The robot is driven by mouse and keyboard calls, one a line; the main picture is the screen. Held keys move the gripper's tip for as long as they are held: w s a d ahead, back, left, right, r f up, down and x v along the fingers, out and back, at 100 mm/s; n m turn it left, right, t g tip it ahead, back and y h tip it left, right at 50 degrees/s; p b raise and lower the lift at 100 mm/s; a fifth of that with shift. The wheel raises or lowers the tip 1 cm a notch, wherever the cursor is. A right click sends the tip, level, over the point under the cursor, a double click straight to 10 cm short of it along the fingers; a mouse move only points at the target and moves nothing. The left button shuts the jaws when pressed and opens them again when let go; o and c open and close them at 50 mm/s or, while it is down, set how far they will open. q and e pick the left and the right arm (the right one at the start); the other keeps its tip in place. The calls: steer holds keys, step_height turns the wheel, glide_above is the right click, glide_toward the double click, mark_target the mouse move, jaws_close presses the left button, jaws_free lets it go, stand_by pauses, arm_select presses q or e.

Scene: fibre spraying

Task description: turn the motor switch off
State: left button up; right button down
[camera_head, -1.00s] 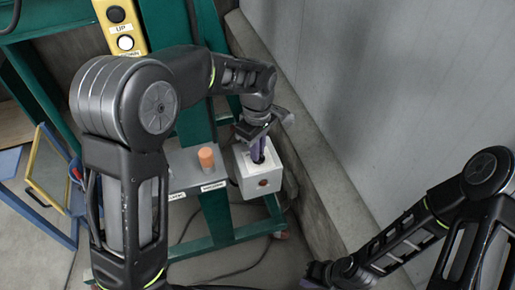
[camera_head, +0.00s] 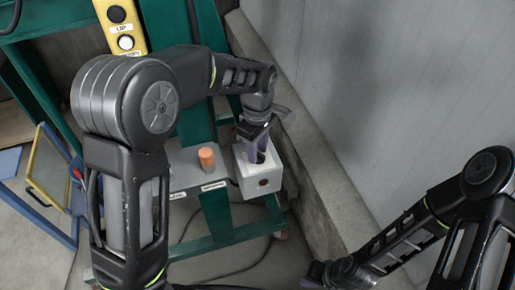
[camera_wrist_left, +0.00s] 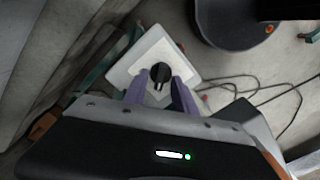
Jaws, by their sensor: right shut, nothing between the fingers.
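The motor switch is a black rotary knob (camera_wrist_left: 160,72) on the top face of a white box (camera_head: 262,179), which also shows in the left wrist view (camera_wrist_left: 140,58). My left gripper (camera_head: 256,156) is over the box top, pointing down. In the left wrist view its purple fingers (camera_wrist_left: 161,82) are apart, with the knob between their tips. I cannot tell whether they touch the knob. In the head view the fingers hide the knob. My right gripper (camera_head: 320,274) is at the bottom edge, partly cut off, shut and empty, away from the box.
An orange cylinder (camera_head: 206,157) stands on the grey labelled shelf (camera_head: 186,172) left of the box. The green frame (camera_head: 220,215) carries these. A yellow panel with buttons (camera_head: 122,27) is at the upper left. A concrete ledge and grey wall (camera_head: 400,80) bound the right side.

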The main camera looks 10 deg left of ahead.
arm_select(q)
step_height(320, 180, up, 8)
steer(key=shift+f+b, duration=0.1)
steer(key=shift+b, duration=0.25)
stand_by(0.6)
